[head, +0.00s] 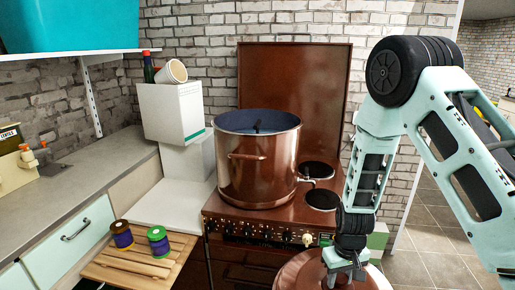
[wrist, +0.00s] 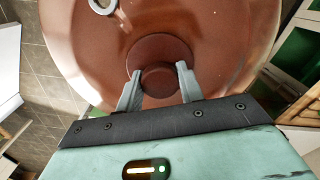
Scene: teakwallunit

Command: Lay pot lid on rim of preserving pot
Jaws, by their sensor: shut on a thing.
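The copper-brown preserving pot (head: 256,165) stands upright on the brown stove at the middle of the head view. Its mouth is open at the top, with a dark thing showing inside it. The round brown pot lid (head: 312,272) is at the bottom of the head view, in front of the stove and lower than the pot's rim. It fills much of the wrist view (wrist: 230,50). My gripper (head: 346,270) is shut on the lid's round knob; in the wrist view its two fingers (wrist: 158,82) stand on either side of the knob. The lid's lower edge is cut off in the head view.
The stove (head: 240,222) has bare burners right of the pot and a raised brown cover (head: 295,85) behind it. White boxes (head: 172,112) stand to the left. Two spools (head: 158,240) sit on a slatted wooden board (head: 135,268) at front left.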

